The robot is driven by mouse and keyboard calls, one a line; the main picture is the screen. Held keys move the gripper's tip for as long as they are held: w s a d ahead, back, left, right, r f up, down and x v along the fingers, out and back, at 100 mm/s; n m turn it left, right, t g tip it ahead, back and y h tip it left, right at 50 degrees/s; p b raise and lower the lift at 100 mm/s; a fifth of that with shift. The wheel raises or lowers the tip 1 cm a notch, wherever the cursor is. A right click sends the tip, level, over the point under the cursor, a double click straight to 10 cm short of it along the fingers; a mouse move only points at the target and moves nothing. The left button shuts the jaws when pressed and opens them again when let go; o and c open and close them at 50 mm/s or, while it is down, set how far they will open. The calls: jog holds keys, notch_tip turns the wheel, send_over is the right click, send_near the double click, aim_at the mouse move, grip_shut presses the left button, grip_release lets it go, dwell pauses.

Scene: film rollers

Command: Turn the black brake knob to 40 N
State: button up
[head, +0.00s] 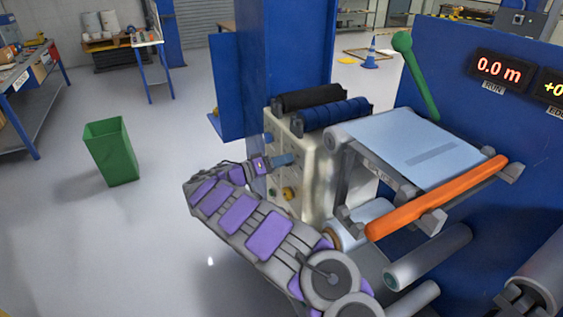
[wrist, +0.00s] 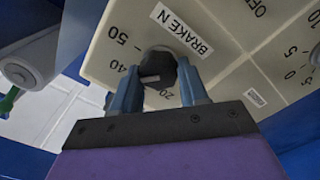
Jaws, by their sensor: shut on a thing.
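The black brake knob (wrist: 158,70) sits on a cream panel under the "BRAKE N" label (wrist: 181,29) in the wrist view. In the head view my gripper (head: 275,161) is at the cream control box (head: 318,170), where the knob is hidden.
Other dials with an "OFF" label (wrist: 258,6) lie to the right on the panel. Dark and blue rollers (head: 335,113) top the box. An orange roller (head: 437,197) and blue machine wall stand to the right. A green bin (head: 110,152) stands on open floor at left.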

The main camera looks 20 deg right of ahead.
jog(key=shift+f+m, duration=0.3)
jog(key=o, duration=0.9)
jog(key=shift+o, duration=0.8)
jog(key=shift+r, duration=0.15)
jog(key=a+p, duration=0.2)
jog(key=a, duration=1.5)
jog(key=shift+s+a+p, duration=0.2)
jog(key=shift+p, duration=0.2)
